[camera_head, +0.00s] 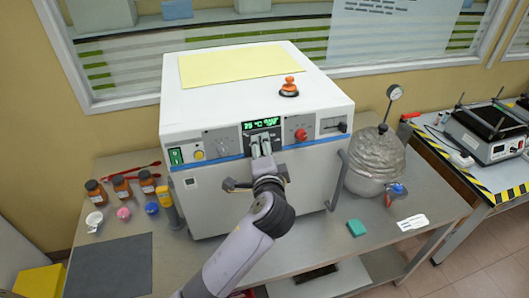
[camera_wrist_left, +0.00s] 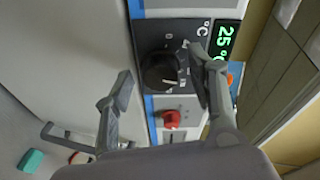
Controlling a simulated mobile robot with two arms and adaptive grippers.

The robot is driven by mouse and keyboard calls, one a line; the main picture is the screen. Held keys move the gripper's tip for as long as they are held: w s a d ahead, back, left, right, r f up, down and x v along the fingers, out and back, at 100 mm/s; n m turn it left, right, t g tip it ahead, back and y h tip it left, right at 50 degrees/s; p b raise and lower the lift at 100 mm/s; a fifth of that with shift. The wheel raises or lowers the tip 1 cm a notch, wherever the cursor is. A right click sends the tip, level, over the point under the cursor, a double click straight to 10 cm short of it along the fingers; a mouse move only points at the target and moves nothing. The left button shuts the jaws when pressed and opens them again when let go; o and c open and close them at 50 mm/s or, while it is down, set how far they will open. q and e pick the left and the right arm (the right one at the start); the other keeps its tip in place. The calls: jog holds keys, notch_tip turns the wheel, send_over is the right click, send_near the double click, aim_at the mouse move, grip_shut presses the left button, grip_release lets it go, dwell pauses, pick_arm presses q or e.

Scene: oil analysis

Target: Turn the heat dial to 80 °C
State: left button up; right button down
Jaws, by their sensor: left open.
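The white oven-like machine (camera_head: 255,105) stands on the bench with a control strip across its front. A green display (camera_head: 261,123) shows in the head view; in the left wrist view the display (camera_wrist_left: 223,40) reads 25 °C. Below it is a round black heat dial (camera_wrist_left: 160,71) on a dark plate with small white marks. My left gripper (camera_head: 261,143) is open in front of the dial. In the left wrist view its fingers (camera_wrist_left: 160,62) stand on either side of the dial, apparently apart from it. In the head view the fingers hide the dial. My right gripper is not in view.
A red knob (camera_head: 301,135) is right of the dial, a green switch (camera_head: 176,156) far left. A door handle (camera_head: 337,180) sticks out at the right. Brown bottles (camera_head: 121,186) stand left; a wrapped vessel with a gauge (camera_head: 375,162) stands right.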

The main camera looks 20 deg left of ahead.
pick_arm(q)
jog(key=v, duration=1.2)
